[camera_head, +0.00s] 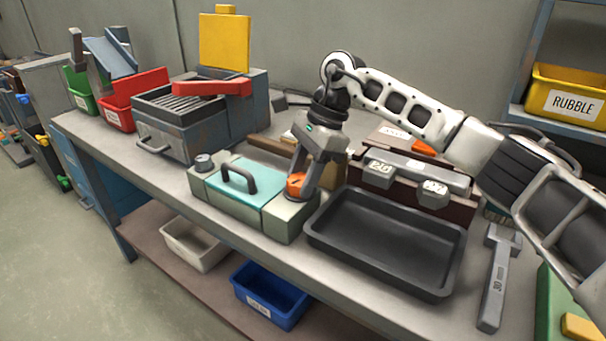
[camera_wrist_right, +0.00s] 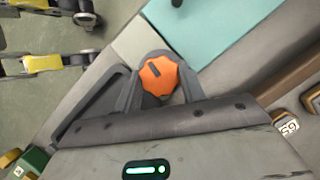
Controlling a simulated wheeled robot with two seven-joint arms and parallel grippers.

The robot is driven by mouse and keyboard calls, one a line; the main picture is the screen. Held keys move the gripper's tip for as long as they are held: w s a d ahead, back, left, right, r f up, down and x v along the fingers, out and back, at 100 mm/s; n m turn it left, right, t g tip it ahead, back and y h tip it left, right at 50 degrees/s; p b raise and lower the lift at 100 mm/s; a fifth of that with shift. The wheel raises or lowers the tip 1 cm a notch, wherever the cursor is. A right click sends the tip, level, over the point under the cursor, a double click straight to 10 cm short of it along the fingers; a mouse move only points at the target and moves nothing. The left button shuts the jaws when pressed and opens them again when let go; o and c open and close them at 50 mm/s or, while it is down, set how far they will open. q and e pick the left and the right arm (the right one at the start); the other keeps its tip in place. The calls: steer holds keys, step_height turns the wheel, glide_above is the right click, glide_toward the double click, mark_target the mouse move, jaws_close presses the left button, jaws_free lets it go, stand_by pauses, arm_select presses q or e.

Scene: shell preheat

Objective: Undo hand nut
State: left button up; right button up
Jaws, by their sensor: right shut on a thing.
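The orange hand nut (camera_head: 296,187) sits at the right end of a pale green box (camera_head: 290,219) with a teal lid (camera_head: 246,200) and a dark handle. In the right wrist view the nut (camera_wrist_right: 158,76) is lobed, with a dark slot mark, and lies between my fingertips. My right gripper (camera_head: 303,181) reaches down from above and is shut on the nut; its fingers also show in the wrist view (camera_wrist_right: 159,80). A grey knob (camera_head: 203,160) stands at the box's left end. The nut's underside is hidden. My left gripper is not in view.
An empty black tray (camera_head: 333,240) lies right of the box, close to it. A grey wrench (camera_head: 494,283) lies further right. Metal blocks (camera_head: 378,172) stand behind the tray. A grilled grey unit (camera_head: 190,133) and red bin (camera_head: 120,119) stand at the left.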

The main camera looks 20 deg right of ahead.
steer(key=shift+r+n+g, duration=0.1)
steer(key=shift+n+g, duration=0.2)
steer(key=shift+n, duration=0.6)
steer(key=o, duration=1)
arm_select(q)
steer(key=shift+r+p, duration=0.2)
steer(key=shift+p, duration=0.5)
arm_select(e)
steer(key=v, duration=1.6)
steer(key=shift+w+a, duration=0.1)
steer(key=shift+a, duration=0.1)
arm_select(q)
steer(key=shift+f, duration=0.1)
